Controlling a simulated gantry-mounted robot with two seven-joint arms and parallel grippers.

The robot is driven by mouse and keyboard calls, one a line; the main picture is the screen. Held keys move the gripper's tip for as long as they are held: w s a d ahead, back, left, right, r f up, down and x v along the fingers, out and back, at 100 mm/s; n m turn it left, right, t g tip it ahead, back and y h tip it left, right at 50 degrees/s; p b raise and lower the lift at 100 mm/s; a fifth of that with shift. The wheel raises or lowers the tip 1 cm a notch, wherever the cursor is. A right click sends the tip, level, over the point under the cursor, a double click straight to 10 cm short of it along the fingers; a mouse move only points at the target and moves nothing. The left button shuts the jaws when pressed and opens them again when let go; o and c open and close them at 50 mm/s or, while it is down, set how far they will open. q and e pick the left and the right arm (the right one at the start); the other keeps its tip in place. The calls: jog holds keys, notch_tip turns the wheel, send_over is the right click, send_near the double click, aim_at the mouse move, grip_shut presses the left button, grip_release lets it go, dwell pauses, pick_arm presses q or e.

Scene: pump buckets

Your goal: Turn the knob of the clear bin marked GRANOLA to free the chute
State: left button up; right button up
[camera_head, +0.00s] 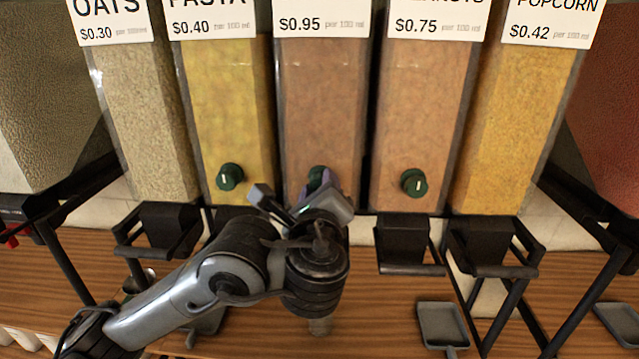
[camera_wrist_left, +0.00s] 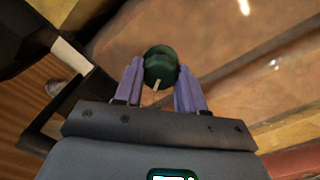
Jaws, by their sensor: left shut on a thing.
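The clear middle bin (camera_head: 322,110) holds brown grains and has a $0.95 label whose name is cut off at the top of the head view, so I cannot read GRANOLA. Its dark green knob (camera_head: 317,174) shows only partly behind my left gripper (camera_head: 318,188). In the left wrist view, the purple fingers of the left gripper (camera_wrist_left: 159,88) are shut on the round knob (camera_wrist_left: 159,63), one on each side. The knob's pale mark points toward the gripper's palm, slightly left. The chute below this bin is hidden by my left arm. My right gripper is not in view.
Similar bins stand on both sides, including OATS (camera_head: 150,110) at left and POPCORN (camera_head: 510,120) at right. Green knobs show on the PASTA bin (camera_head: 230,178) and the $0.75 bin (camera_head: 414,182). Black chutes (camera_head: 403,240) jut out below. A grey scoop (camera_head: 441,325) lies on the wooden counter.

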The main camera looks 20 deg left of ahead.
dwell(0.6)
pick_arm(q)
jog(key=o, duration=1.1)
jog(key=shift+c, duration=0.2)
jog(key=p+v, duration=0.1)
jog(key=v, duration=1)
jog(key=shift+w, duration=0.1)
